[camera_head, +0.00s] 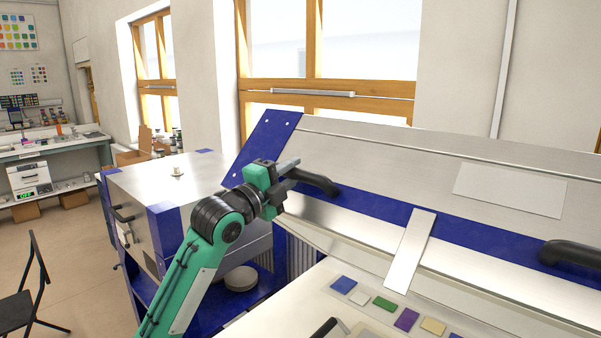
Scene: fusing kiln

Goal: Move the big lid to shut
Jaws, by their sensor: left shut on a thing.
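The big lid (400,155) of the kiln is raised and tilted, a silver panel with blue edging. It fills the right half of the view. A black handle (318,183) is on its blue strip at the left, and a second black handle (572,254) is at the right. My left gripper (287,172) is at the left handle, shut on it; the arm partly hides the contact. Below the lid is a pale kiln bed (285,312) with several coloured glass squares (384,303). My right gripper is not in view.
A smaller metal kiln with blue corners (175,185) stands left of my arm. A black chair (28,290) is at the lower left. A workbench (50,145) is at the far left, with open floor before it. Windows line the back wall.

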